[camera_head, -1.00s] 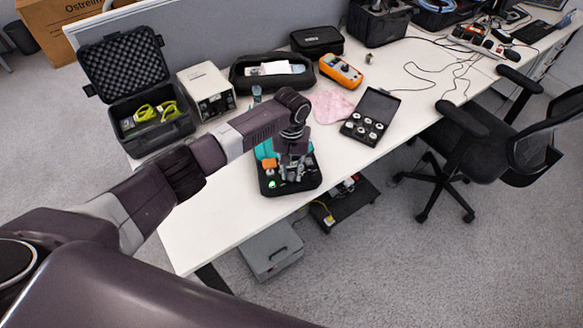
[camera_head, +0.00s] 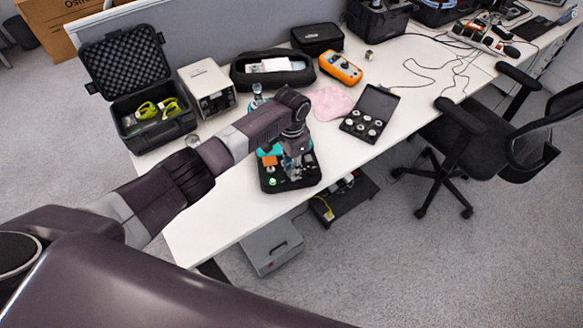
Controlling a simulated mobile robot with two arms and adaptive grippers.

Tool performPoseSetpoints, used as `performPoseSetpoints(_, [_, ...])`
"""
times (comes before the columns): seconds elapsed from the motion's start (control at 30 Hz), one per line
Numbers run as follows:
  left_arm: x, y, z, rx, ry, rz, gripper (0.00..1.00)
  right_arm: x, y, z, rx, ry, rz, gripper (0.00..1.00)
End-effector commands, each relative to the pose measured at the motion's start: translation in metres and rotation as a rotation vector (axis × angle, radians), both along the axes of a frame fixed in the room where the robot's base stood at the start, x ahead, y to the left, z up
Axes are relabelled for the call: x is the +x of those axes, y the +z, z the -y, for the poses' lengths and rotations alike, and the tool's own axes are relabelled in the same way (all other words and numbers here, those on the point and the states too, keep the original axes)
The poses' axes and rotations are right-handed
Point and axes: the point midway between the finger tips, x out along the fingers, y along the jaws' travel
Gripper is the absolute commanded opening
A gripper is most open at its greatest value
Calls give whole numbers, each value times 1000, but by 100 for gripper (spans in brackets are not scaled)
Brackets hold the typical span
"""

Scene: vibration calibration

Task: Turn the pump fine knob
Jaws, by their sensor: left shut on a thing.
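The pump is a small device, partly teal with an orange part (camera_head: 269,161), in a black tray (camera_head: 273,186) near the table's front edge. A green spot shows low on the left of the tray. My left gripper (camera_head: 293,172) points down into the tray and is shut on a small part there, apparently the pump's fine knob. The gripper and wrist cover most of the pump, so the knob itself is hidden. My right gripper is not in view.
An open black case (camera_head: 374,108) with round weights lies right of the tray, and a pink cloth (camera_head: 331,103) behind it. A white box (camera_head: 205,90), an orange meter (camera_head: 341,68) and an open foam-lined case (camera_head: 140,119) stand farther back. The front-left tabletop is clear.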

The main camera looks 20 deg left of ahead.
Motion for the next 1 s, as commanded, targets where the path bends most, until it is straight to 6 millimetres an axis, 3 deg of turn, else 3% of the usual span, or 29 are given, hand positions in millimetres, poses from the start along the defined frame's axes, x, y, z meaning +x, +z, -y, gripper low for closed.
performPoseSetpoints(0.3, [1,1,0,-1,-110,1,0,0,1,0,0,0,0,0])
performPoseSetpoints(0.83, [1,1,0,-1,-130,2,0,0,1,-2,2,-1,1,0])
performPoseSetpoints(0.87, [1,1,0,-1,-130,2,24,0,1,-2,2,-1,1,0])
performPoseSetpoints(1.0, [1,1,0,-1,-130,2,39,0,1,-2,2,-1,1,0])
